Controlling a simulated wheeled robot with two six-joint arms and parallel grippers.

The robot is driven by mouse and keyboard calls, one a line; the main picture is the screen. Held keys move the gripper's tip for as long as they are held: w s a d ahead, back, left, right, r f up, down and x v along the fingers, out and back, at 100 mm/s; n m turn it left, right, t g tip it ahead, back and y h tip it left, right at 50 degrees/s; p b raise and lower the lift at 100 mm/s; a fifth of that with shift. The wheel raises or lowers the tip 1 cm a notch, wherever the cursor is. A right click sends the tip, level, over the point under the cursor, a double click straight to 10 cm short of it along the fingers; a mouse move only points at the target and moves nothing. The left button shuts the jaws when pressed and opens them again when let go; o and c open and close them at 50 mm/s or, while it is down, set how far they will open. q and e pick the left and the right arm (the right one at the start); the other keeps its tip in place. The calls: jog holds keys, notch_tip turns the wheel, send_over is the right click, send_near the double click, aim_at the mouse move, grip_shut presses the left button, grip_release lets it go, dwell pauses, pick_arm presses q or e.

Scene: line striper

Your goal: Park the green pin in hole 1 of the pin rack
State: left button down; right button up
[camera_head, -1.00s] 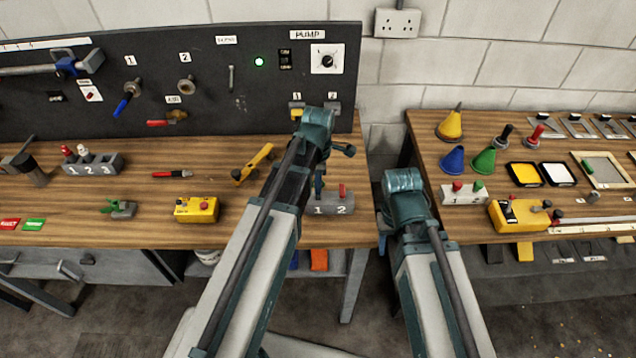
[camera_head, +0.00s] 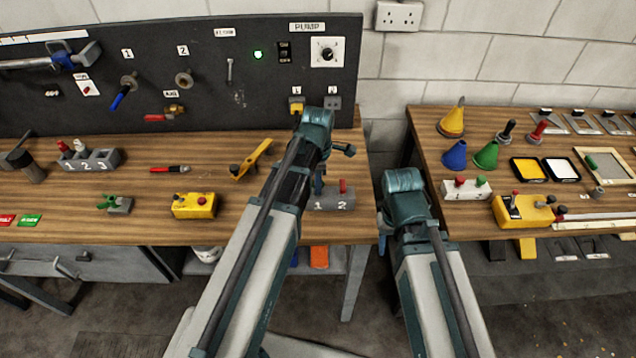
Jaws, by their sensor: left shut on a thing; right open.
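The pin rack (camera_head: 331,201) is a grey block marked 1 and 2 near the front right of the left bench. A red pin (camera_head: 343,186) stands in hole 2. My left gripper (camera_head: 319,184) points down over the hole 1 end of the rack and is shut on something. What it holds is mostly hidden behind my arm; no green shows there, and I see no loose green pin elsewhere. Whether the held thing is in hole 1 or above it I cannot tell. My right gripper (camera_head: 383,238) is open by the bench's right end, its fingers largely hidden.
A yellow lever (camera_head: 251,160) and a yellow button box (camera_head: 194,206) lie left of the rack. A grey block marked 1, 2, 3 (camera_head: 91,160) stands farther left. The black pump panel (camera_head: 215,75) rises behind. A gap separates the right bench (camera_head: 424,135).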

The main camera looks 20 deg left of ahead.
pick_arm(q)
jog(key=shift+f+b, duration=0.45)
dwell(0.5)
jog(key=shift+c, duration=2.1)
grip_release()
jog(key=shift+r, duration=0.2)
notch_tip(320, 180, up, 7)
jog(key=p, duration=0.7)
jog(key=shift+f, duration=0.1)
jog(key=shift+s+d+f+m, duration=0.2)
jog(key=shift+s+d+m, duration=0.1)
jog(key=shift+m, duration=0.1)
jog(key=s+d+f+m+b, duration=0.2)
jog(key=s+d+m, duration=0.3)
jog(key=m, duration=0.7)
jog(key=s+d+f+m+y+b, duration=0.1)
jog(key=s+d+f+m+b, duration=0.2)
jog(key=s+d+m, duration=0.2)
jog(key=s+m, duration=0.3)
jog(key=m, duration=0.4)
jog(key=shift+s+f+b, duration=0.25)
jog(key=shift+s+b, duration=0.1)
jog(key=shift+b, duration=0.05)
